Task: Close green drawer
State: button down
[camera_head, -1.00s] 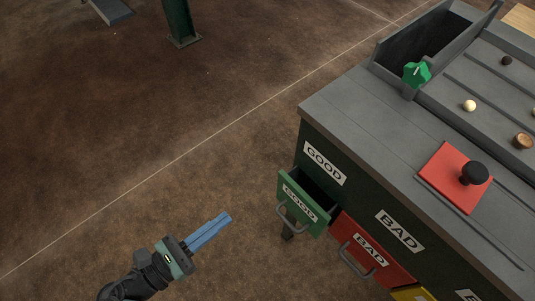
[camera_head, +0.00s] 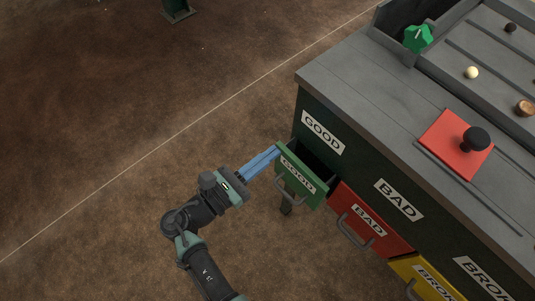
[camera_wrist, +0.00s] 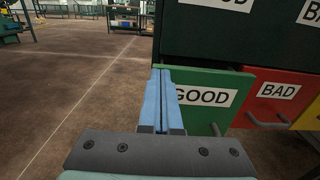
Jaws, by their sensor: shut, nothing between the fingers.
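The green drawer (camera_head: 300,176), labelled GOOD, is pulled partly out of the dark cabinet, with its dark inside showing behind the front. Its grey handle hangs on the front. My gripper (camera_head: 275,152) is shut and empty, its blue fingers pointing at the upper left part of the green front.
A red BAD drawer (camera_head: 368,222) and a yellow drawer (camera_head: 427,279) sit to the right of the green one. The grey cabinet top (camera_head: 350,78) carries a red plate with a black knob (camera_head: 474,139). Open floor lies to the left.

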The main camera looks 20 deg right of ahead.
aim_at(284, 144)
jog(key=shift+d, duration=0.15)
jog(key=shift+p+x, duration=0.45)
jog(key=shift+x, duration=1.75)
jog(key=shift+d+r, duration=0.1)
jog(key=shift+r, duration=0.05)
